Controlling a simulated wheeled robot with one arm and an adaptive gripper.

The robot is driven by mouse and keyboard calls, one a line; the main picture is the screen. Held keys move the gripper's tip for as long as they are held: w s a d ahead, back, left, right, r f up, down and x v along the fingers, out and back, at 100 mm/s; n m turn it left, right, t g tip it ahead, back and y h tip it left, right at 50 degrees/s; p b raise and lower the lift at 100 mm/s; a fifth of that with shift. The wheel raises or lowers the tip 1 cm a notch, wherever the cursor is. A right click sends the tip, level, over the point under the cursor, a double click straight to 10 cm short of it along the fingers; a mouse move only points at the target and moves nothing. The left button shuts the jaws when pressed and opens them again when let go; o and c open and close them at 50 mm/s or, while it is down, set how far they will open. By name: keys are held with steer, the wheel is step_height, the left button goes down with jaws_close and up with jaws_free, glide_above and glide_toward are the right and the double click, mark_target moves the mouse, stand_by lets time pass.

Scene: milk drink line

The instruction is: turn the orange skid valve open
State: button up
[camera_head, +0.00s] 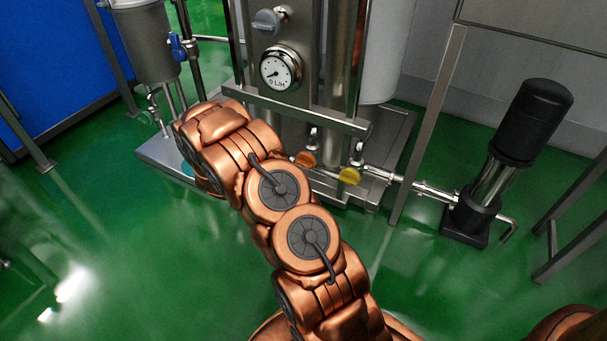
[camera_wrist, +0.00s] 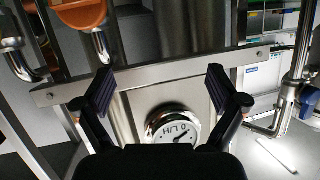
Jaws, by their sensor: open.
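The orange skid valve (camera_head: 305,158) shows in the head view low on the front of the skid, just right of my arm. In the wrist view, which is turned upside down, the orange handle (camera_wrist: 80,12) is at the top left, cut by the frame edge, on a shiny metal pipe. My gripper (camera_wrist: 160,76) is open and empty, its two dark fingers spread in front of a steel crossbar. The valve lies beyond the left finger, apart from it. In the head view my arm hides the gripper.
A yellow valve (camera_head: 349,176) sits right of the orange one. A round gauge (camera_head: 281,68) is above, and also shows between my fingers (camera_wrist: 172,124). A steel crossbar (camera_wrist: 160,76) spans the skid. A black pump (camera_head: 500,160) stands right. Green floor in front is clear.

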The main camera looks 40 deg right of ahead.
mark_target(302, 165)
steer(key=s+d+f+m+g+h+b, duration=0.1)
steer(key=s+d+f+h+b, duration=0.2)
steer(key=s+f, duration=0.15)
steer(key=s+d+f+g+h+b, duration=0.1)
steer(key=s+d+f+h+b, duration=0.15)
steer(key=f, duration=0.35)
steer(key=shift+y, duration=0.25)
steer(key=shift+s+b+x, duration=0.1)
steer(key=shift+b+x, duration=0.7)
steer(key=shift+x, duration=1.15)
steer(key=shift+s+b+x, duration=0.15)
steer(key=shift+b+x, duration=0.6)
steer(key=shift+x, duration=1.2)
steer(key=shift+r, duration=0.15)
steer(key=shift+c, duration=0.4)
steer(key=c, duration=0.9)
